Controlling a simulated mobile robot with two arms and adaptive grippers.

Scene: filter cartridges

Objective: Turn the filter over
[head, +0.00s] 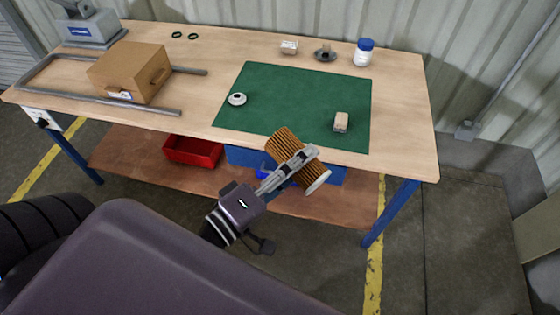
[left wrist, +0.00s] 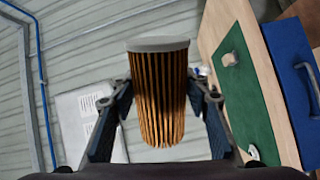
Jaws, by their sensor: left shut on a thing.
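The filter (head: 286,144) is a pleated orange-brown cylinder with a pale end cap. My left gripper (head: 290,168) is shut on its side and holds it near the front edge of the workbench. In the head view the filter is tilted, with its pale cap toward the lower right. In the left wrist view the filter (left wrist: 158,95) sits between the two fingers, its pale cap at the top of the picture. The far end cap is not visible in either view. My right gripper is not in view.
A green mat (head: 270,95) on the workbench (head: 405,110) carries a white ring-shaped part (head: 237,99) and a small beige block (head: 341,122). A white jar with blue lid (head: 364,52) stands behind. A cardboard box (head: 130,73) is at left. A red bin (head: 193,151) sits below.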

